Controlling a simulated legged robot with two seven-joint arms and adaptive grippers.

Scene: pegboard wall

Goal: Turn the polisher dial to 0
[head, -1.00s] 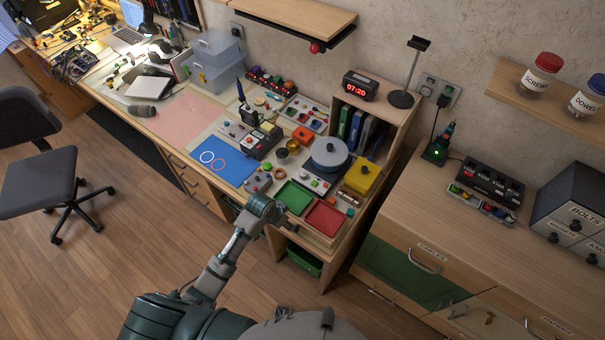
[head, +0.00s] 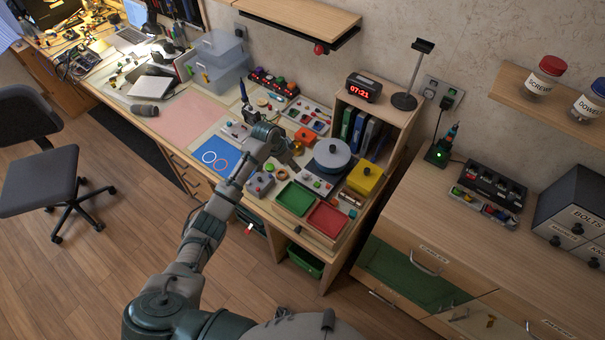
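The polisher (head: 331,154), as I take it, is the round grey drum with a dark knob on top, at the right part of the bench. A light control strip (head: 317,184) with small coloured buttons lies along its front. Which small part is the dial, and its setting, is too small to read. My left gripper (head: 291,156) is over the bench just left of the drum, above the strip's left end. Its fingers are small and dark, so their opening is unclear. It hides part of the small machine behind it. My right gripper is out of view.
Green (head: 295,198) and red (head: 327,218) trays lie at the bench's front. A grey box with a red button (head: 260,184) sits below my wrist. The pink mat (head: 192,121) is clear.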

